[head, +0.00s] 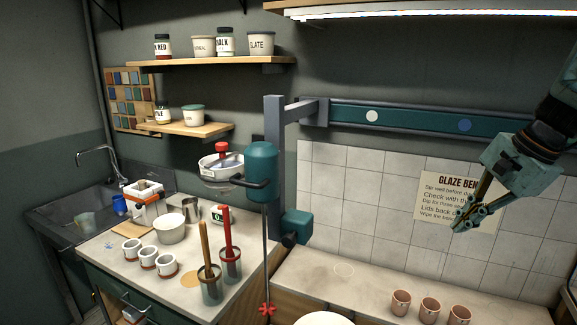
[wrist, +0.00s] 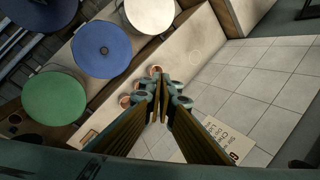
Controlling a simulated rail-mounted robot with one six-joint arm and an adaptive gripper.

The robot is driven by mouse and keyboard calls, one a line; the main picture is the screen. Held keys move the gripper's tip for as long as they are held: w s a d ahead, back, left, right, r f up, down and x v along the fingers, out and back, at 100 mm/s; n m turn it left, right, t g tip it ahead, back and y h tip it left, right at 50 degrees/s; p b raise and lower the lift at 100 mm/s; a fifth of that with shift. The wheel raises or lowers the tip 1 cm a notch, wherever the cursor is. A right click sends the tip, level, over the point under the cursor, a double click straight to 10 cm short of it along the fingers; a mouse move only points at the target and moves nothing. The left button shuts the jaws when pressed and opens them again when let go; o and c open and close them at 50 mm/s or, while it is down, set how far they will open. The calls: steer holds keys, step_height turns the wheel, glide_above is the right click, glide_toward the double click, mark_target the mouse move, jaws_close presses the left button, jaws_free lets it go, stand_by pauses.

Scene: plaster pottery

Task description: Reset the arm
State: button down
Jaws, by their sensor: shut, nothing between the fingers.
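My gripper (head: 468,214) hangs at the right of the head view, in front of the tiled wall and the glaze bench sign (head: 447,197). Its fingers are together with nothing between them, and it holds no object. In the wrist view the two fingers of my gripper (wrist: 161,92) point away over the bench, tips close together. Small terracotta-coloured cups (head: 430,308) stand on the bench below it in the head view, well apart from the fingers.
Left counter: white cups (head: 148,257), a white bowl (head: 170,229), and tall jars with a wooden and a red handle (head: 231,262). A teal mixer (head: 262,170) stands mid-view. The wrist view shows blue (wrist: 103,48), green (wrist: 54,98) and white round lids or tops (wrist: 150,12).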

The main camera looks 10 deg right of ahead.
steer(key=s+a+r+n+h, duration=0.1)
steer(key=a+r+n+h, duration=0.15)
steer(key=a+n, duration=0.65)
steer(key=s+a+r+n+h, duration=0.1)
steer(key=a+r+n, duration=0.3)
steer(key=a, duration=1)
steer(key=s+a+n, duration=0.1)
steer(key=s+a, duration=0.3)
steer(key=s, duration=0.3)
steer(key=s+a+f+n+y, duration=0.1)
steer(key=s+a+n, duration=0.1)
steer(key=s+a, duration=0.3)
steer(key=s+a+n+b, duration=0.1)
steer(key=s+a, duration=0.3)
steer(key=s, duration=0.6)
steer(key=shift+s+a+f+n+y, duration=0.25)
steer(key=shift+a+f+n+y, duration=0.05)
steer(key=shift+f+y, duration=0.1)
